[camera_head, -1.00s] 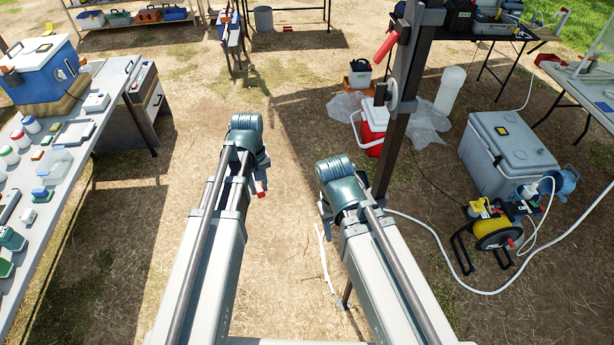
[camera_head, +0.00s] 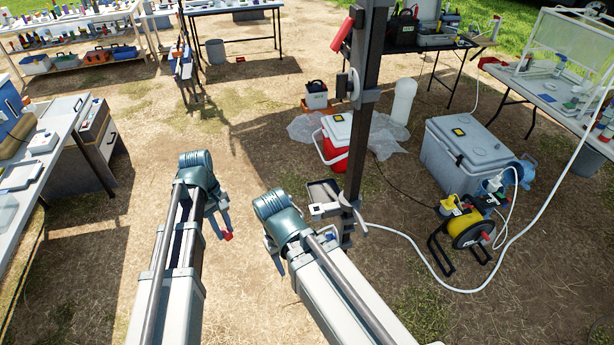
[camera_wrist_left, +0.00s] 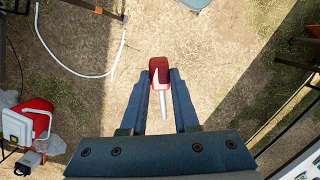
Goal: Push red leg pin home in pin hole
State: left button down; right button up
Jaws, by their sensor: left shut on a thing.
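My left gripper (camera_head: 222,226) is shut on the red leg pin (camera_head: 227,237), low over the bare ground left of centre. In the left wrist view the pin's red head (camera_wrist_left: 158,72) sits between the dark fingertips, and its thin metal shaft (camera_wrist_left: 164,108) points back toward the palm. The pin touches nothing else there. My right gripper (camera_head: 278,262) shows only in part beside its wrist; its jaws are not clear. I cannot make out the pin hole in either view.
A dark upright post (camera_head: 367,80) with a small shelf (camera_head: 324,193) stands ahead right. A red cooler (camera_head: 338,128) is behind it. A grey cooler (camera_head: 465,145) and yellow reel (camera_head: 466,228) with a white hose stand right. Open ground lies ahead of my left gripper.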

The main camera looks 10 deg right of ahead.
pick_arm(q)
jog(key=d+n+g+h+b, duration=0.1)
jog(key=d+n+g+h, duration=0.15)
jog(key=d, duration=0.55)
jog(key=d+r+n+t+h+b, duration=0.3)
jog(key=d+r+n+h, duration=0.6)
jog(key=d+r+h, duration=0.5)
jog(key=shift+d+r+t+b, duration=0.35)
jog(key=shift+d+r+t, duration=0.5)
jog(key=shift+d+r, duration=0.35)
jog(key=shift+a+r, duration=0.1)
jog(key=shift+a, duration=0.05)
notch_tip(320, 180, down, 6)
jog(key=b, duration=0.5)
jog(key=shift+r+b, duration=0.1)
jog(key=shift+b, duration=0.25)
notch_tip(320, 180, down, 7)
jog(key=b, duration=0.7)
dwell(1.0)
jog(key=c, duration=0.6)
grip_release()
jog(key=shift+s, duration=0.1)
